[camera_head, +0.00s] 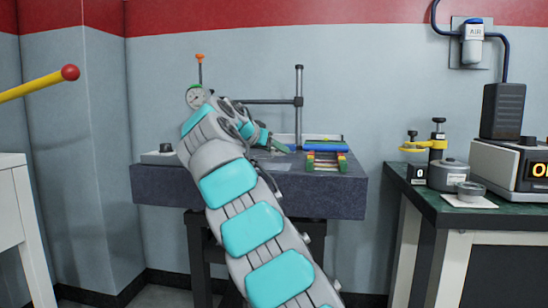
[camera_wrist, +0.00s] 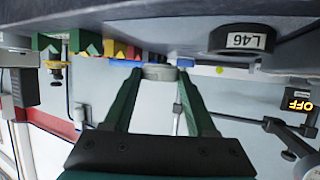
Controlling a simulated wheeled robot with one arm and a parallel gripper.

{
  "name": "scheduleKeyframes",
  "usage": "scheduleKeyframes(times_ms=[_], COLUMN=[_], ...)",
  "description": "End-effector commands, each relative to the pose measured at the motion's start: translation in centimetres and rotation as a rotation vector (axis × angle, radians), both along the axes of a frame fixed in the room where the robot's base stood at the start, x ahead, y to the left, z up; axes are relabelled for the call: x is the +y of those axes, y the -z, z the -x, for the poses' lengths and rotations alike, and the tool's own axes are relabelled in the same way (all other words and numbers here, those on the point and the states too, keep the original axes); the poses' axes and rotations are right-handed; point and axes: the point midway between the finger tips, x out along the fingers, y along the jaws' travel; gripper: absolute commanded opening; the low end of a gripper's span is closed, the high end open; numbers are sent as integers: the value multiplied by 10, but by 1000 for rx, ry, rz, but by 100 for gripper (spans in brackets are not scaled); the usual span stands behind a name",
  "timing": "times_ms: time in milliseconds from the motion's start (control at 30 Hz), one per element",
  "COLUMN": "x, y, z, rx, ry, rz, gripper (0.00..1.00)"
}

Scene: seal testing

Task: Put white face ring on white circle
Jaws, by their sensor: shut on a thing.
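My gripper (camera_wrist: 160,74) is shut on a pale grey-white ring (camera_wrist: 158,72), held between the tips of its two green fingers in the wrist view. In the head view my gripper (camera_head: 282,147) reaches over the dark granite table, largely hidden behind my arm, and the ring cannot be made out there. The wrist picture is upside down, with the table at its top. I cannot pick out a white circle in either view; my arm covers part of the table top.
The granite table (camera_head: 330,196) carries a dial gauge stand (camera_head: 299,100), a rack of coloured blocks (camera_head: 326,164) and a grey box (camera_head: 160,157). A black cylinder labelled L46 (camera_wrist: 233,40) is near my gripper. A green-topped bench (camera_head: 440,208) with instruments stands right.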

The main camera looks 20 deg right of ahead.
Motion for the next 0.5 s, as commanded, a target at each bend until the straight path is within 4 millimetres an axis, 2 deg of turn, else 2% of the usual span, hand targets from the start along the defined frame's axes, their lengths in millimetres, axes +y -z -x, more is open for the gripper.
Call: scheduleKeyframes(times_ms=[33,267,500], x=[-1,1,1], y=[8,27,30], z=[1,2,1], rx=[1,0,-2], ry=[2,1,-1], rz=[2,5,1], gripper=[0,0,0])
